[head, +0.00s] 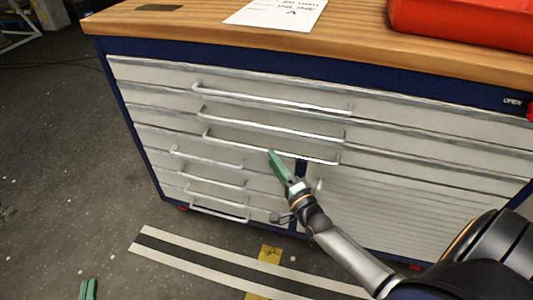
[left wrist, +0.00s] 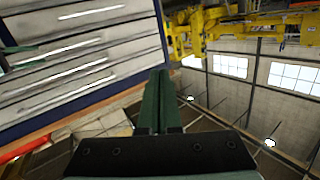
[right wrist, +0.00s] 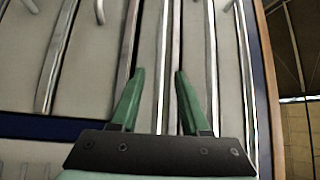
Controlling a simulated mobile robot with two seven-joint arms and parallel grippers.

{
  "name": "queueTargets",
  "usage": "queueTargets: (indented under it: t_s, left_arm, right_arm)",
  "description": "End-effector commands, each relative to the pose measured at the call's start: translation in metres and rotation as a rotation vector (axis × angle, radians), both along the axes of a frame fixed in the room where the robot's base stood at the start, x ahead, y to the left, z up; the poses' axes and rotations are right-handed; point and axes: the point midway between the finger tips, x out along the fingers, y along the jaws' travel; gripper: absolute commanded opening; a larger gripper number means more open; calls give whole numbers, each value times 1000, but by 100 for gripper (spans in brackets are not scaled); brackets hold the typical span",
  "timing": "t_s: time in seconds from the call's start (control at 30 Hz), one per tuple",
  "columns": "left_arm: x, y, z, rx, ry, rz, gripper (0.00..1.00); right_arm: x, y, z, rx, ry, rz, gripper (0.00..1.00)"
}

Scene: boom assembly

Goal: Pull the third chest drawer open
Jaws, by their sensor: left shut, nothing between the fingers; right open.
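The chest (head: 127,122) has a blue frame and pale grey drawer fronts with long bar handles. The third drawer's handle (head: 235,144) is the lowest of the three wide ones, and that drawer looks closed. My right gripper (head: 272,154) is open at this handle, near its middle. In the right wrist view, my open right fingers (right wrist: 157,75) appear on either side of a bar (right wrist: 163,60); I cannot tell whether they touch it. My left gripper (head: 88,288) is low at the bottom left, away from the chest. It is shut and empty in the left wrist view (left wrist: 158,100).
The wooden top (head: 200,25) carries a paper sheet (head: 275,12) and a red case (head: 460,25). Small drawers (head: 210,180) are at the lower left, and a ribbed panel (head: 390,205) is at the lower right. The floor in front has a striped strip (head: 190,262).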

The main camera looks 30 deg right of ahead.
Motion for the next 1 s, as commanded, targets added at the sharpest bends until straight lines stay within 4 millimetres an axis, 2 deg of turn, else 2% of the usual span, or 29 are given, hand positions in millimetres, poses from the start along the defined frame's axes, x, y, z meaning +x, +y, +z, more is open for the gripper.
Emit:
queueTargets:
  t_s: [0.1, 0.3, 0.5, 0.73, 1.0]
  left_arm:
    - [2, -1, 22, 1, -99, -10, 0]
    - [2, -3, 50, 1, -211, -25, 0]
    - [1, -3, 60, 0, -251, -30, 0]
    - [1, -3, 61, 0, -252, -30, 0]
    - [1, -3, 61, 0, -251, -30, 0]
  right_arm:
    - [22, -1, 2, 0, -3, 0, 46]
    - [42, -2, 4, -1, 1, 1, 46]
    - [49, -3, 6, -1, 2, 1, 46]
    - [50, -3, 6, -1, 2, 2, 46]
    - [49, -3, 6, -2, 2, 0, 16]
